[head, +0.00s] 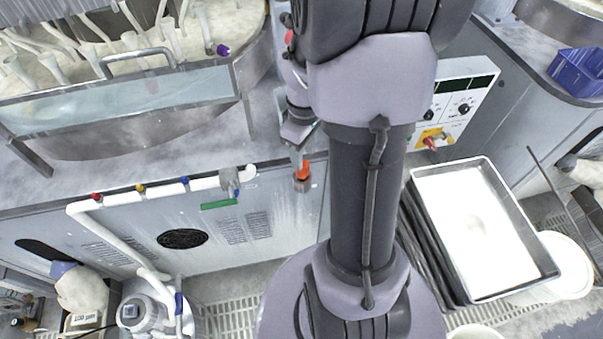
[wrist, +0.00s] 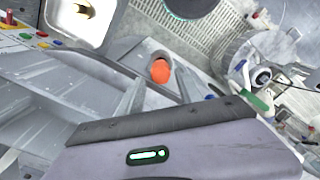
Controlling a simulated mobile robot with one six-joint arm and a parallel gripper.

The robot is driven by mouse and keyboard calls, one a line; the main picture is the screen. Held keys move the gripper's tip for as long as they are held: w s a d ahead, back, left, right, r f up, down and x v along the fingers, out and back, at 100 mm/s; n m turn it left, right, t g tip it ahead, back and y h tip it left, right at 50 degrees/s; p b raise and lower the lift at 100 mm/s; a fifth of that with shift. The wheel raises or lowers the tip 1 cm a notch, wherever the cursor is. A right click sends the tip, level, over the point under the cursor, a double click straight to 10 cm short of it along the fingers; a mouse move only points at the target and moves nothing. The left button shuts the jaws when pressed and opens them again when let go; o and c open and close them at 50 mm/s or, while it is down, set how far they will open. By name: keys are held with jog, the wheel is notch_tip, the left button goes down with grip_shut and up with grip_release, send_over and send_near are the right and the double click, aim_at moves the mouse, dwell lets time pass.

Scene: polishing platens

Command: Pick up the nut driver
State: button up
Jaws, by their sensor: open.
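An orange rounded piece, seemingly the nut driver's handle (wrist: 160,71), shows end-on in the wrist view, just beyond my gripper (wrist: 157,90). In the head view the orange piece (head: 302,170) is by the front of the grey cabinet, with a brownish part below it. My gripper (head: 299,142) is right above it in that picture, partly hidden by my arm. The two fingers are apart with nothing seen held between them. I cannot tell whether they touch the orange piece. The driver's shaft is not clear in either view.
A polishing basin (head: 120,115) with a clear front guard stands at the upper left. White pipes (head: 125,202) run along the cabinet front. A control panel (head: 455,108) is right of my arm. A white-filled tray (head: 475,225) and bucket (head: 568,262) stand at the right.

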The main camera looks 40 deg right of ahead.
aim_at(302, 175)
notch_tip(302, 175, down, 5)
jog(key=shift+w+f+b, duration=0.1)
jog(key=shift+w+b, duration=0.05)
jog(key=shift+b, duration=1.05)
jog(key=shift+c, duration=0.9)
grip_shut()
jog(key=shift+r, duration=0.2)
